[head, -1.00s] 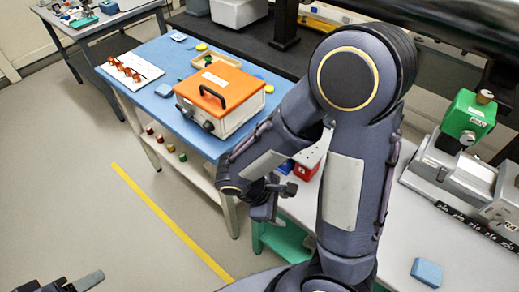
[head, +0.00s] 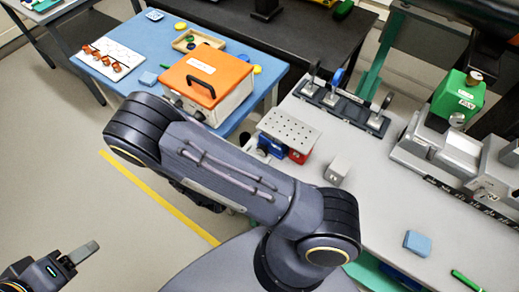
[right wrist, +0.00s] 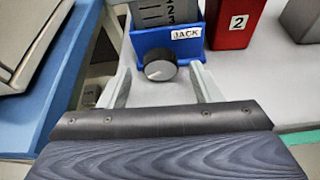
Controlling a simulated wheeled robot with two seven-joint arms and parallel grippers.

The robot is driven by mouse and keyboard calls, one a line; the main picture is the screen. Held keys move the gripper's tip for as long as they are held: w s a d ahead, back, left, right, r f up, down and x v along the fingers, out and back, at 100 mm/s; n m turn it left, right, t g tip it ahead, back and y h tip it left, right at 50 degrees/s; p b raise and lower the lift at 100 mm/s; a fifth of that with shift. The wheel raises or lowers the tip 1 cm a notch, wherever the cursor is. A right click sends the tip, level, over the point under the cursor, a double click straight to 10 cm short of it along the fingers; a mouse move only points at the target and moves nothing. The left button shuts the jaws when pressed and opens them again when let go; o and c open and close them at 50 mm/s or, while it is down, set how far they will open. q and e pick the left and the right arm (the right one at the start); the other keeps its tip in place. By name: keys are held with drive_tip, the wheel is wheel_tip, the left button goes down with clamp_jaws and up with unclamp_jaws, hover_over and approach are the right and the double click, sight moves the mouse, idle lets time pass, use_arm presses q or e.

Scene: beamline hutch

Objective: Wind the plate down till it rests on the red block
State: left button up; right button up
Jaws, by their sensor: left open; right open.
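The perforated metal plate (head: 290,131) sits on top of the blue jack (head: 271,147), above the red block (head: 299,156). Any gap between plate and block is too small to judge. In the right wrist view the jack (right wrist: 141,38) faces me with its JACK label and dark round knob (right wrist: 160,70). The red block (right wrist: 233,25), marked 2, stands just right of it. My right gripper (right wrist: 162,80) is open, its fingers on either side of the knob; contact is not clear. My arm hides it in the head view. My left gripper (head: 83,257) is open and empty, over the floor.
A grey block (head: 337,170) stands right of the red block. An orange-lidded box (head: 209,80) sits on the blue table at left. A blue pad (head: 417,243) and a green pen (head: 466,280) lie on the grey bench.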

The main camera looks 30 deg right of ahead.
drive_tip(key=shift+x, duration=1.3)
drive_tip(key=c, duration=1)
drive_tip(key=shift+n+g+h, duration=0.3)
drive_tip(key=shift+n+g, duration=0.6)
drive_tip(key=shift+n, duration=0.3)
drive_tip(key=shift+w+a+n+g+h, duration=0.15)
drive_tip(key=shift+n+g+h, duration=0.45)
drive_tip(key=shift+n, duration=0.5)
